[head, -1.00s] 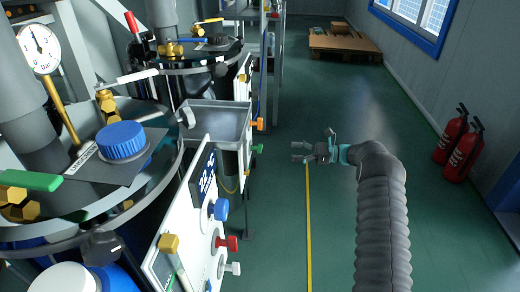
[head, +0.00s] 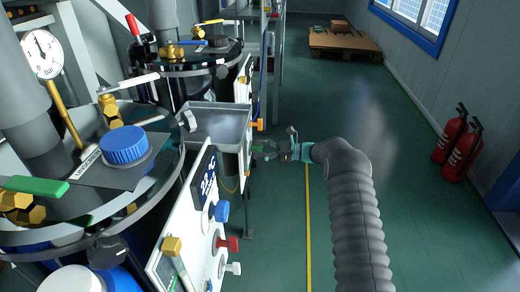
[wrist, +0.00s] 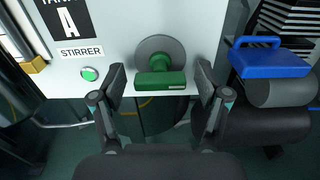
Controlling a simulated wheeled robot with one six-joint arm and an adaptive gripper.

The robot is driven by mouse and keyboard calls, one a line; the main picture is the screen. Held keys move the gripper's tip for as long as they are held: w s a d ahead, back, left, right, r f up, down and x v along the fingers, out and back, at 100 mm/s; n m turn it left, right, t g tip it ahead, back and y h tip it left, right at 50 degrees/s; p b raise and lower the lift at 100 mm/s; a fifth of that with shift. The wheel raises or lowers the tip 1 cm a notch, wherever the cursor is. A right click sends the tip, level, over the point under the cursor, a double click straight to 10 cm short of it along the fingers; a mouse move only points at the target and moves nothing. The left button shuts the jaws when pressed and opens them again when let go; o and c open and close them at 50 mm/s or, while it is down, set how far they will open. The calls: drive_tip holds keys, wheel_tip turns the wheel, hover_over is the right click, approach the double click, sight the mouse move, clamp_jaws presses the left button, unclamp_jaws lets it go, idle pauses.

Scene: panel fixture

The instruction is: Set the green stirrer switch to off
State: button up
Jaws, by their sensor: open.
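The green stirrer switch (wrist: 161,79) is in the upper middle of the wrist view. Its bar handle lies level in front of a round grey plate (wrist: 160,50) on a white panel. A STIRRER label (wrist: 80,52) and a round green lamp (wrist: 89,74), which looks lit, are to its left. My gripper (wrist: 160,76) is open, one finger on each side of the handle, with gaps and no clear contact. In the head view my gripper (head: 268,150) is at the far panel's edge, and I cannot make out the switch there.
A blue handle (wrist: 270,60) on a dark cylinder is right of the switch. A yellow part (wrist: 33,65) is at the left. In the head view, a grey tray (head: 215,125) and an orange knob (head: 258,125) are close to my gripper. Green floor (head: 420,230) is free on the right.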

drive_tip(key=shift+a, duration=0.1)
drive_tip(key=c, duration=1.2)
